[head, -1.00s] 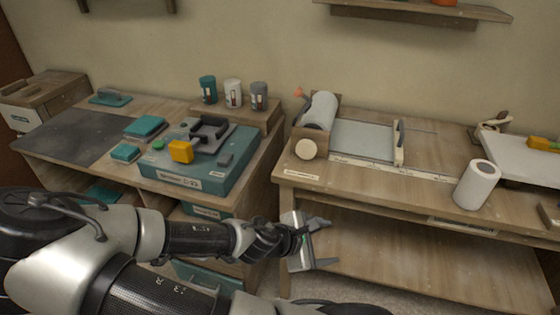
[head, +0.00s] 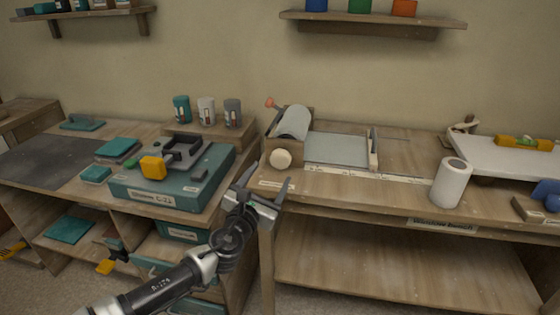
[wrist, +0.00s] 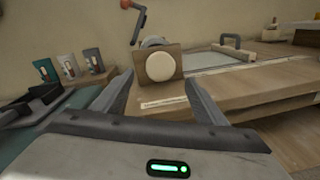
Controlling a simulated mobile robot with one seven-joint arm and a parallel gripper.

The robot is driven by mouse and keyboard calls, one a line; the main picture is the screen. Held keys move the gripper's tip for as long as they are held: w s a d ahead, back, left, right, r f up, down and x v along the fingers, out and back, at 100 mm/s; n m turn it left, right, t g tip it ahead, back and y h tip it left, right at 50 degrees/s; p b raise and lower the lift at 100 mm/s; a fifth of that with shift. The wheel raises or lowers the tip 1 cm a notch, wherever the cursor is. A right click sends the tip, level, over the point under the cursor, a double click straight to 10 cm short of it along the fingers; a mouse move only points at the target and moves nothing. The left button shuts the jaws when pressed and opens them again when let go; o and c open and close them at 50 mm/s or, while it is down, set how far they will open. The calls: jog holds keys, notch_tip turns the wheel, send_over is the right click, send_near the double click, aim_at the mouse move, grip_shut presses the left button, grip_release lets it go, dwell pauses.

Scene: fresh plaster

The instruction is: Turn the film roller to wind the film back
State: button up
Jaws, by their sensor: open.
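The film roller (head: 293,122) is a pale roll in a wooden holder at the left end of the right bench. A round cream disc (head: 280,158) sits on the holder's front face, and a crank with an orange knob (head: 270,102) rises behind it. In the wrist view the disc (wrist: 160,66) is ahead between my fingers, and the orange knob (wrist: 126,4) shows above. A pale film sheet (head: 335,148) lies right of the roller. My gripper (head: 264,182) is open and empty, in front of the bench's left corner, apart from the roller.
A teal machine (head: 172,190) with a yellow block stands on the left bench. Three cups (head: 206,111) stand behind it. A white paper roll (head: 451,183) stands upright on the right bench. A wooden bar (head: 373,150) crosses the film sheet. A shelf (head: 375,19) hangs above.

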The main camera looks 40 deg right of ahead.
aim_at(279, 161)
jog(key=b+x, duration=0.1)
jog(key=x, duration=0.9)
jog(key=c, duration=1)
